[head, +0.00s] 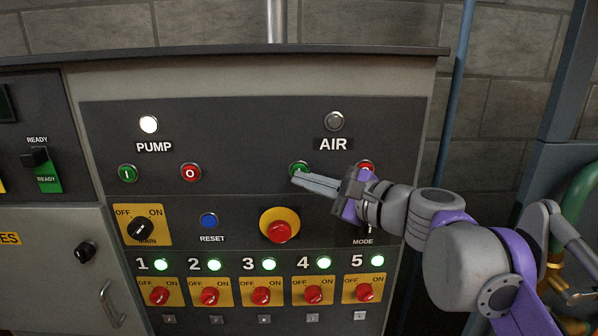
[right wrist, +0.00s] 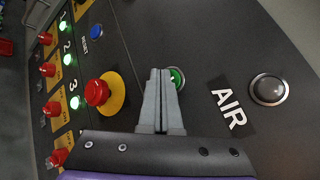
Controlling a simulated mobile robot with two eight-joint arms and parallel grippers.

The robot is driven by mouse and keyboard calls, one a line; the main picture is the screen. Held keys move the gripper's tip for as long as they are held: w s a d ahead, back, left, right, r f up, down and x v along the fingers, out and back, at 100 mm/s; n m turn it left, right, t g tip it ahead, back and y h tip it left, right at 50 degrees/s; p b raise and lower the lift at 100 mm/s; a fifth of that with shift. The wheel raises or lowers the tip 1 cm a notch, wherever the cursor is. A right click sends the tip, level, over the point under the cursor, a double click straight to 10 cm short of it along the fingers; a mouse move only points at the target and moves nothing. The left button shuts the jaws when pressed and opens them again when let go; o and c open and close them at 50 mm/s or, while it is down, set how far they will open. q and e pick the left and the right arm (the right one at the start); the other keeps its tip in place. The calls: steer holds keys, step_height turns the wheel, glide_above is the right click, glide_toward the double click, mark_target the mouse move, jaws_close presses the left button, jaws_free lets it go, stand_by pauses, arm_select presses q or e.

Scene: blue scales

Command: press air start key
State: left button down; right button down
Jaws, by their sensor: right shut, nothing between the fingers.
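The green air start key (head: 299,168) sits below the AIR label on the dark panel, left of the red air stop key (head: 366,167). My right gripper (head: 296,180) is shut and empty, its fingertips at the lower edge of the green key. In the right wrist view the shut fingers (right wrist: 160,72) partly cover the green key (right wrist: 177,77). I cannot tell whether they touch it. The air lamp (head: 335,121) is grey and unlit; it also shows in the right wrist view (right wrist: 269,89). My left gripper is not in view.
The pump lamp (head: 149,124) is lit white above the pump's green key (head: 128,173) and red key (head: 190,172). A red emergency button (head: 280,231) on a yellow disc protrudes just below my gripper. Several red rotary switches with green lamps line the lower panel.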

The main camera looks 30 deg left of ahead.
steer(key=shift+w+a, duration=0.2)
steer(key=shift+w, duration=0.2)
stand_by(0.3)
steer(key=shift+s, duration=0.1)
steer(key=shift+s+d, duration=0.4)
steer(key=shift+s, duration=0.25)
steer(key=shift+s+d, duration=0.45)
steer(key=shift+s, duration=0.25)
steer(key=shift+s+d, duration=0.4)
steer(key=shift+s, duration=0.3)
steer(key=shift+s+d, duration=0.45)
steer(key=shift+s, duration=0.25)
steer(key=s+d+f+n+h, duration=0.3)
steer(key=s+d+f+h, duration=0.1)
steer(key=d+f, duration=0.9)
steer(key=s+d+f+n+t+h, duration=0.1)
steer(key=s+d+f+n+h, duration=0.3)
steer(key=d+f, duration=0.9)
steer(key=s+d+f+n+t+h, duration=0.1)
steer(key=s+d+f+n+h, duration=0.2)
steer(key=d+f+h, duration=0.5)
steer(key=s+d+f, duration=0.1)
steer(key=d+f, duration=0.5)
steer(key=f, duration=0.2)
steer(key=shift+s+n+h, duration=0.4)
